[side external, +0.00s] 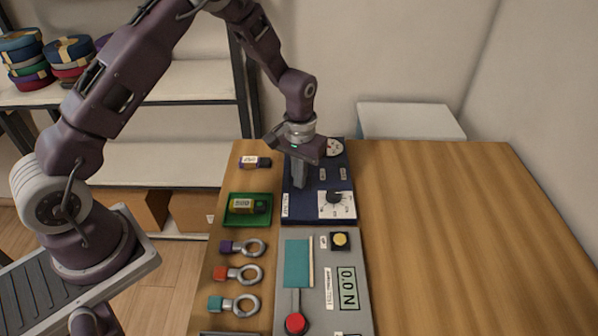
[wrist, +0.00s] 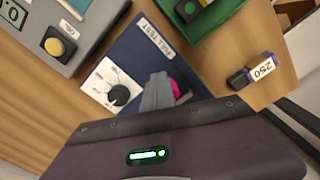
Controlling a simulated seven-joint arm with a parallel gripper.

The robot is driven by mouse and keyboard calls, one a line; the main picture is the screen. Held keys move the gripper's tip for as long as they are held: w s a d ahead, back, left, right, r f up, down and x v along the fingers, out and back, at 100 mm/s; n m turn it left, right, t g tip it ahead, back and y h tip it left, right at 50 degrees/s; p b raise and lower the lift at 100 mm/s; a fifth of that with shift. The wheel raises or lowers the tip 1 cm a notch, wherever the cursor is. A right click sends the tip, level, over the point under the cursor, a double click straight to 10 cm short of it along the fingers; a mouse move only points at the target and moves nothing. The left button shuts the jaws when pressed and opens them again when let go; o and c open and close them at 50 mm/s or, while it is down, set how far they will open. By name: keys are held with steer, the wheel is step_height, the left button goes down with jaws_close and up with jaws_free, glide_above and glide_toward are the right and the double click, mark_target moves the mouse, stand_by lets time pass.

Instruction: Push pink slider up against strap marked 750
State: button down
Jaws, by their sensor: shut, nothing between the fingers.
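The pink slider (wrist: 175,88) shows in the wrist view as a small patch on the dark blue panel (wrist: 140,45) labelled PULL TEST. My gripper (wrist: 157,82) is shut and empty, its grey fingers pointing down just beside the slider and partly hiding it. I cannot tell whether they touch it. In the side view my gripper (side external: 298,186) is low over the left half of the blue panel (side external: 312,212), and the slider is hidden. No marking 750 can be read; small white labels on the panel are too small to read.
A dial (side external: 335,199) sits on the panel near my fingers, and a round gauge (side external: 335,147) is at its back. A green tray (side external: 236,222) holds a cylinder marked 500 (side external: 243,205). A purple-ended piece marked 250 (wrist: 262,68) lies beside the panel. The table's right side is clear.

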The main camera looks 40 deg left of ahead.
steer(key=shift+w+a, duration=1.65)
steer(key=shift+w, duration=0.05)
steer(key=shift+s+d, duration=0.4)
steer(key=shift+d, duration=0.05)
steer(key=shift+r, duration=0.2)
step_height(320, 180, up, 11)
steer(key=shift+f, duration=0.2)
steer(key=shift+s, duration=0.1)
